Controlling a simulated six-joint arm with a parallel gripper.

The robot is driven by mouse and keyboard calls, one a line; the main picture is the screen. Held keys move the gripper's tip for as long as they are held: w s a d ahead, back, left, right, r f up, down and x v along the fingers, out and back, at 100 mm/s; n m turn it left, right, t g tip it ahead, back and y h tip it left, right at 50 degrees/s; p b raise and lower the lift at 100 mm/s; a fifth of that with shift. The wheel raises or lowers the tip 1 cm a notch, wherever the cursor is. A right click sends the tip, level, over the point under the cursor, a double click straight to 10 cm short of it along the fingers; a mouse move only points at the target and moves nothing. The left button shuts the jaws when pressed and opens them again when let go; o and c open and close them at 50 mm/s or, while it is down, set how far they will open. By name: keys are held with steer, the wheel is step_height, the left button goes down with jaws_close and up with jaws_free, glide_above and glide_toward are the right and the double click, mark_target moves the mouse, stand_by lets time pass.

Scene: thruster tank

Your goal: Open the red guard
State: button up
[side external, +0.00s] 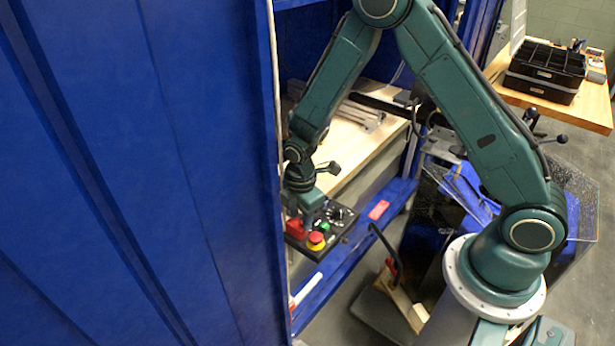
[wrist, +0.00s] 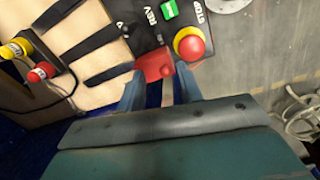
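The red guard (wrist: 153,65) is on the black control panel (wrist: 140,22) in the wrist view, just beyond and between my fingertips. It also shows in the side view (side external: 294,227), on the near left part of the panel. My gripper (wrist: 159,80) has its two blue-grey fingers apart, with a gap between them. In the side view my gripper (side external: 309,218) points down at the panel, close beside the guard. I cannot tell whether the fingers touch the guard. The guard's far edge and hinge are not clear.
A red mushroom button on a yellow base (wrist: 190,43) sits right beside the guard. A green button (wrist: 168,9) is above it. Blue cabinet walls (side external: 150,170) enclose the left side. A wooden bench (side external: 350,145) lies behind. Red and yellow connectors (wrist: 30,55) stick out at left.

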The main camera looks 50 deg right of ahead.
mark_target(301, 222)
step_height(301, 222, up, 14)
steer(key=shift+s+a+f, duration=0.15)
steer(key=shift+s+a, duration=0.1)
steer(key=shift+s, duration=0.1)
stand_by(0.5)
steer(key=s+d+r+m+t, duration=0.25)
steer(key=s+r+m, duration=0.55)
steer(key=r, duration=0.5)
steer(key=s+d+r+m+t, duration=0.1)
steer(key=s+r+m, duration=0.1)
steer(key=s+m, duration=0.2)
steer(key=s+d+r+m+t, duration=0.1)
steer(key=s+r+m, duration=0.1)
steer(key=s, duration=0.8)
steer(key=shift+s+r+m, duration=0.15)
steer(key=shift+r+m, duration=0.2)
steer(key=shift+m, duration=0.55)
steer(key=shift+d+t, duration=0.1)
steer(key=shift+t, duration=0.15)
steer(key=shift+c, duration=0.3)
